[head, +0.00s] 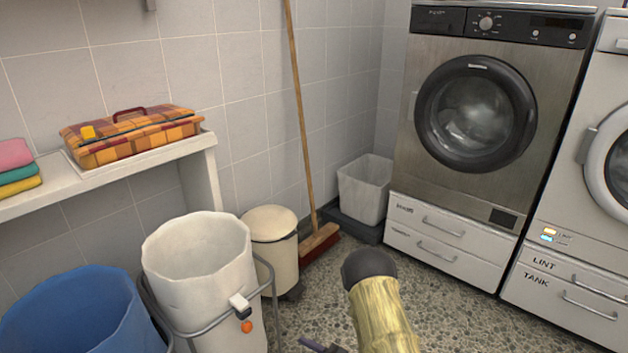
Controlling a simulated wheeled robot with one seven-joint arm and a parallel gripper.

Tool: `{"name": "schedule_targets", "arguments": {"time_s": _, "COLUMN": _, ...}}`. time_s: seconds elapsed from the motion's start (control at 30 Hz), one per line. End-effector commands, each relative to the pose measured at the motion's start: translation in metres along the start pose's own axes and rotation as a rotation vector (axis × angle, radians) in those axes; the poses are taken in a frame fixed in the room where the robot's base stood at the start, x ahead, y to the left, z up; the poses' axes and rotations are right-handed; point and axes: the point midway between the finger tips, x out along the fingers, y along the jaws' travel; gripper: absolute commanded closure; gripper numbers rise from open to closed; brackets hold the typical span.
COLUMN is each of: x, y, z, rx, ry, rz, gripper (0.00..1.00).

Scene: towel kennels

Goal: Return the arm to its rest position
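One part of my arm (380,305) rises from the bottom edge of the head view, right of centre. It has a yellowish, wrinkled cover and a dark rounded end. The rest of the arm is cut off by the bottom edge. I cannot make out my gripper or its fingers in this view. A small dark piece (322,346) shows at the bottom edge left of the arm; I cannot tell what it is. Nothing is seen touching the visible part of the arm.
A white bin (205,285) in a wheeled frame, a blue tub (75,315) and a lidded cream bin (272,235) stand left. A broom (303,120) leans on the wall. Washing machines (485,130) stand right. Speckled floor (450,300) between is clear.

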Motion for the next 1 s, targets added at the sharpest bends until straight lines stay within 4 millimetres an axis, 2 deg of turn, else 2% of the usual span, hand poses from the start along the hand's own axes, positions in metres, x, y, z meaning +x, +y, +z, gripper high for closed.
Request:
{"name": "schedule_targets", "arguments": {"time_s": 0.13, "x": 0.005, "y": 0.023, "z": -0.021, "rx": -0.049, "ry": -0.12, "rz": 0.049, "gripper": 0.5}}
{"name": "schedule_targets", "arguments": {"time_s": 0.27, "x": 0.002, "y": 0.049, "z": -0.04, "rx": -0.078, "ry": -0.269, "rz": 0.12, "gripper": 0.5}}
{"name": "schedule_targets", "arguments": {"time_s": 0.47, "x": -0.02, "y": 0.086, "z": -0.072, "rx": -0.071, "ry": -0.489, "rz": 0.261, "gripper": 0.5}}
{"name": "schedule_targets", "arguments": {"time_s": 0.6, "x": -0.046, "y": 0.104, "z": -0.098, "rx": -0.03, "ry": -0.631, "rz": 0.368, "gripper": 0.5}}
{"name": "schedule_targets", "arguments": {"time_s": 0.73, "x": -0.076, "y": 0.113, "z": -0.125, "rx": 0.035, "ry": -0.751, "rz": 0.47, "gripper": 0.5}}
{"name": "schedule_targets", "arguments": {"time_s": 0.87, "x": -0.109, "y": 0.112, "z": -0.151, "rx": 0.125, "ry": -0.859, "rz": 0.567, "gripper": 0.5}}
{"name": "schedule_targets", "arguments": {"time_s": 1.0, "x": -0.145, "y": 0.1, "z": -0.18, "rx": 0.247, "ry": -0.961, "rz": 0.661, "gripper": 0.5}}
